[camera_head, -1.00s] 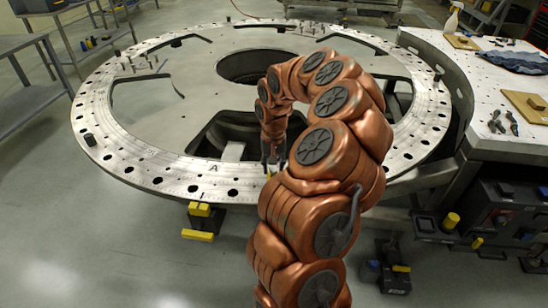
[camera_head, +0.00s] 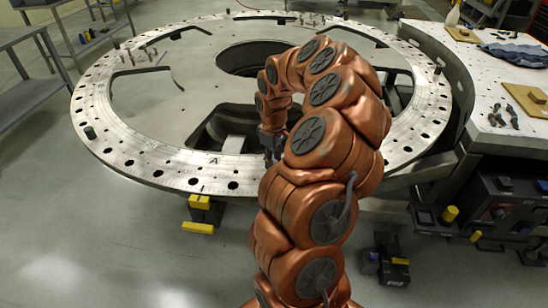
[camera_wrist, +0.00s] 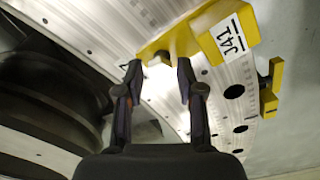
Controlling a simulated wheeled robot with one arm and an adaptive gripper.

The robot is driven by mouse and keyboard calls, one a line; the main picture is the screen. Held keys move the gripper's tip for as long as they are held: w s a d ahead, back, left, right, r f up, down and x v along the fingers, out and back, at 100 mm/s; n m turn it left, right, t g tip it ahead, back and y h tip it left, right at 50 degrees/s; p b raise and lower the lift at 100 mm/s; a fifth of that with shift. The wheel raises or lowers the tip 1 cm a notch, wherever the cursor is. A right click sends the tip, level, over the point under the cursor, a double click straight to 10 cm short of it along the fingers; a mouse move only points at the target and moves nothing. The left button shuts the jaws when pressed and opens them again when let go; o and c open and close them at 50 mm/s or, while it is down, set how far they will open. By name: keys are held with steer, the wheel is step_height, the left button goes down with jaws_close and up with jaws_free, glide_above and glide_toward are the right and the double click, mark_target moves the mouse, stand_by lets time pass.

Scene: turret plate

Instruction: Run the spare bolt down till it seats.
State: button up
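My gripper (camera_wrist: 160,66) is open in the wrist view, its two dark fingertips apart with nothing clearly between them. Just beyond the tips is a yellow block (camera_wrist: 190,41) with a white tag reading J41. A small dark spot at the block's near edge lies between the fingertips; I cannot tell whether it is a bolt head. The turret plate (camera_wrist: 110,35) is a pale metal ring with holes. In the head view my gripper (camera_head: 272,152) is over the front of the turret plate (camera_head: 150,165), partly hidden by my arm. No spare bolt is clearly identifiable.
Several small bolts (camera_head: 140,55) stand on the plate's far left. A yellow and black support (camera_head: 200,210) is under the front rim. A white worktable (camera_head: 490,80) with a spray bottle and tools is at right.

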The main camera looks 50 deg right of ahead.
steer(key=n+p, duration=0.1)
steer(key=n, duration=0.5)
steer(key=shift+r+p, duration=0.1)
steer(key=shift+p, duration=0.2)
steer(key=n+p, duration=0.1)
steer(key=n, duration=0.4)
steer(key=shift+p, duration=0.35)
